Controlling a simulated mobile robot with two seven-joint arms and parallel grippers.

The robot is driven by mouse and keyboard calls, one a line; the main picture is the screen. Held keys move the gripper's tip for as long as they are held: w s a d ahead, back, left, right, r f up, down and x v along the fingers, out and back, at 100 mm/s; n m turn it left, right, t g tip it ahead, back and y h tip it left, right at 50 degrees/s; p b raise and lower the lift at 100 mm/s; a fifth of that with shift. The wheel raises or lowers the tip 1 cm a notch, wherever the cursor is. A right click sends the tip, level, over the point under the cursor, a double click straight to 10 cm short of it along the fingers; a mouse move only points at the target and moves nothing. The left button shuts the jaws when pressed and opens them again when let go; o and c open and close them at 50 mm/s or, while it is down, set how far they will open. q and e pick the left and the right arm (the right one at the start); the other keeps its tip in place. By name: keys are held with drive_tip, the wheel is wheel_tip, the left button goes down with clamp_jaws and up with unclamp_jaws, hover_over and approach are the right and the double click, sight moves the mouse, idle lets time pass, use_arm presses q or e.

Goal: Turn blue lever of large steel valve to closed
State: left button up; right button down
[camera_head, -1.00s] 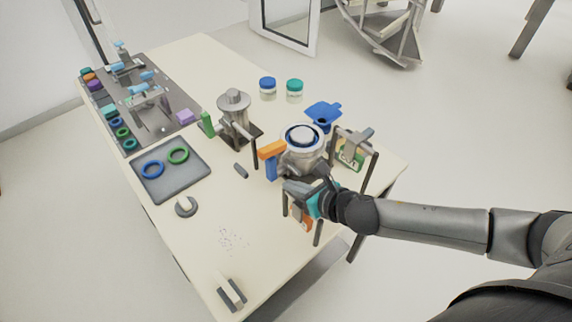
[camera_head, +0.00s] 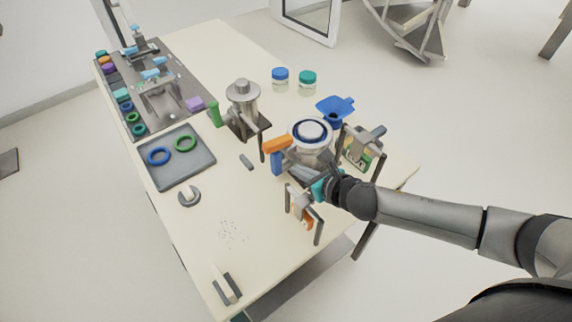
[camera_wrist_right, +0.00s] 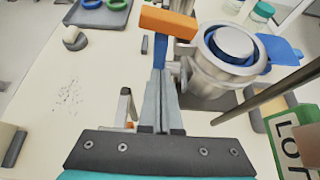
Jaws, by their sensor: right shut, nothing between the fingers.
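The large steel valve (camera_head: 316,157) stands near the right side of the table, with a dark blue ring and a white top. It also shows in the right wrist view (camera_wrist_right: 205,75). Its blue lever (camera_head: 277,165) is on its left side, below an orange block (camera_head: 277,144). In the wrist view the blue lever (camera_wrist_right: 160,50) stands just beyond my fingertips, below the orange block (camera_wrist_right: 168,22). My right gripper (camera_head: 292,169) is shut and empty, its fingertips close to the lever; I cannot tell whether they touch. My left gripper is not in view.
A smaller steel valve with a green lever (camera_head: 214,114) stands to the left. A framed stand (camera_head: 304,208) is in front, another (camera_head: 362,146) at right, holding a green labelled thing. A blue funnel-like part (camera_head: 336,108) lies behind. The table's front left (camera_head: 200,235) is mostly clear.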

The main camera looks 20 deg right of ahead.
sight(279, 155)
drive_tip(key=x, duration=0.4)
drive_tip(key=shift+w+a+f+b, duration=0.15)
drive_tip(key=shift+w+f+b, duration=0.05)
drive_tip(key=shift+w+b, duration=0.15)
drive_tip(key=shift+x, duration=0.8)
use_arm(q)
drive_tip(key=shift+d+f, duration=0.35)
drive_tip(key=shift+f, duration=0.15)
use_arm(e)
drive_tip(key=shift+w, duration=0.1)
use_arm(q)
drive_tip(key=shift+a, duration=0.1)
use_arm(e)
drive_tip(key=shift+w+a+r+p, duration=0.25)
drive_tip(key=shift+w+r+p, duration=0.4)
drive_tip(key=shift+w+p, duration=0.2)
drive_tip(key=shift+w+a, duration=0.25)
drive_tip(key=shift+w, duration=0.35)
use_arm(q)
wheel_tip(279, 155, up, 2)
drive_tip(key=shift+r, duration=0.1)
use_arm(e)
drive_tip(key=shift+s, duration=0.1)
